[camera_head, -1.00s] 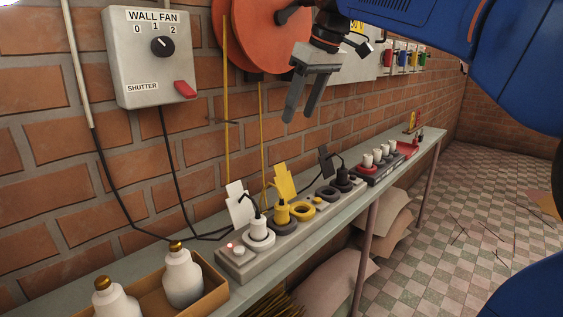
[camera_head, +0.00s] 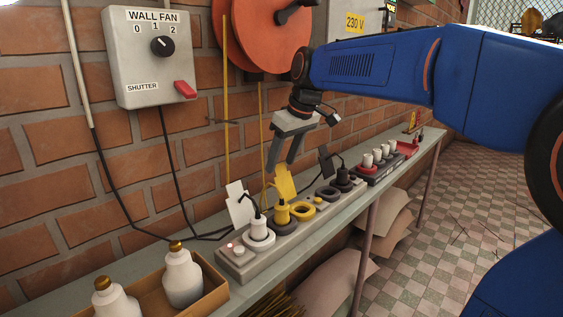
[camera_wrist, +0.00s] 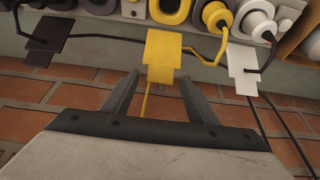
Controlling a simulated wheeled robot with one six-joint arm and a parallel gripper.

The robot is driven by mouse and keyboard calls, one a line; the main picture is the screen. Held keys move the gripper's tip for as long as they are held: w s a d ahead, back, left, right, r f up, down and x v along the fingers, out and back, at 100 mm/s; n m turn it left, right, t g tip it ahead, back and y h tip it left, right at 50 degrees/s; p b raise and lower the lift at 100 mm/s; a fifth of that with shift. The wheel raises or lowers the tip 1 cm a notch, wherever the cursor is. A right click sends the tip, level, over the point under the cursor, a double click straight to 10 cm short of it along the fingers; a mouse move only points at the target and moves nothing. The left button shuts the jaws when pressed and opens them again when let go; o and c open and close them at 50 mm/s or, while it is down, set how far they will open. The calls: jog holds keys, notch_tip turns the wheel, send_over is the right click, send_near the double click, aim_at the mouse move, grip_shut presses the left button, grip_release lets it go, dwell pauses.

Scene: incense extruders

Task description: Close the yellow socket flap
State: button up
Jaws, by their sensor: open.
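The yellow socket flap (camera_head: 285,184) stands raised at the back of the grey socket strip (camera_head: 240,262). It is behind a yellow plug (camera_head: 282,211) and a yellow socket ring (camera_head: 302,211). My gripper (camera_head: 283,168) is open and empty, with its fingers pointing down just above the flap. In the wrist view the yellow flap (camera_wrist: 162,55) lies ahead of and between the two fingertips of my gripper (camera_wrist: 160,85). I cannot tell whether a finger touches it.
A white flap (camera_head: 239,204) with a white plug (camera_head: 258,229) stands left of the yellow one, and a black flap (camera_head: 325,162) stands right. Cords hang by the brick wall. A box of bottles (camera_head: 215,297) sits at the front left.

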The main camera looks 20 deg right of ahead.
jog(key=shift+w+a+f, duration=0.1)
jog(key=shift+w+f, duration=0.05)
jog(key=shift+f, duration=0.3)
grip_shut()
